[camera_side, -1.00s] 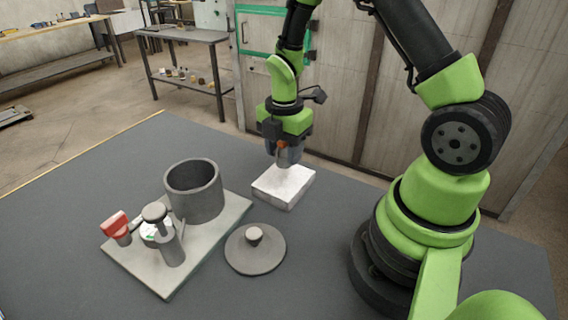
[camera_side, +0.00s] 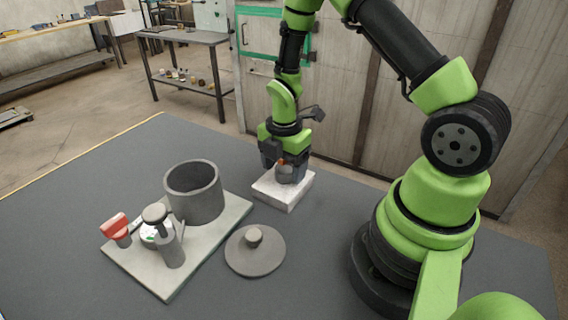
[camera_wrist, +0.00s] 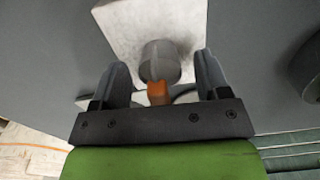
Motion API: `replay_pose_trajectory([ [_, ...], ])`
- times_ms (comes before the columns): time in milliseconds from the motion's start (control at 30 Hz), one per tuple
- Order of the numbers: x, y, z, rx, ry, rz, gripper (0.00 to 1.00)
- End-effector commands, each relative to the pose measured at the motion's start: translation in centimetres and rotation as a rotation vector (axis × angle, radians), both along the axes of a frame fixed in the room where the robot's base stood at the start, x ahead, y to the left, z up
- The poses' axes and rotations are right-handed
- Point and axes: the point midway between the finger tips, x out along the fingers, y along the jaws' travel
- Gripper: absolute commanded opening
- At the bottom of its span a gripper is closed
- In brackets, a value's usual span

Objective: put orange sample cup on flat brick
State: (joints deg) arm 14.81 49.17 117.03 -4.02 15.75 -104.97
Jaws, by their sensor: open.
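The sample cup is grey with an orange tab; in the side view the cup (camera_side: 291,173) is partly hidden by my gripper. In the wrist view the cup (camera_wrist: 160,58) appears over the brick, its orange tab towards my palm. The flat brick (camera_side: 276,194) is a pale block on the table, also filling the upper middle of the wrist view (camera_wrist: 127,27). The cup appears to stand on the brick. My gripper (camera_side: 287,178) is low over the brick; in the wrist view its fingers (camera_wrist: 162,72) are apart, one each side of the cup, with visible gaps.
A grey plate (camera_side: 225,220) to the left carries an open cylindrical pot (camera_side: 195,197), a red-handled item (camera_side: 115,224) and a small post-like fitting. A round lid with a knob (camera_side: 256,258) lies in front of the brick. The dark table is bare at the far left.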

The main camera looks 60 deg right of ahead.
Motion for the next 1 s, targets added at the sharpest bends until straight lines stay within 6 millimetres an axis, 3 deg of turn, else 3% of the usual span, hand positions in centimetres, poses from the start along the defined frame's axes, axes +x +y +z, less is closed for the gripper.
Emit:
replay_pose_trajectory([
  [167,0.1,0.0,1.0,0.0,-0.003,-0.001,0.69],
  [600,0.1,0.0,9.6,-0.001,-0.007,0.0,0.69],
  [833,0.0,0.1,12.2,0.0,-0.005,-0.006,0.69],
  [1000,-0.6,1.3,15.2,0.007,-0.073,-0.188,0.69],
])
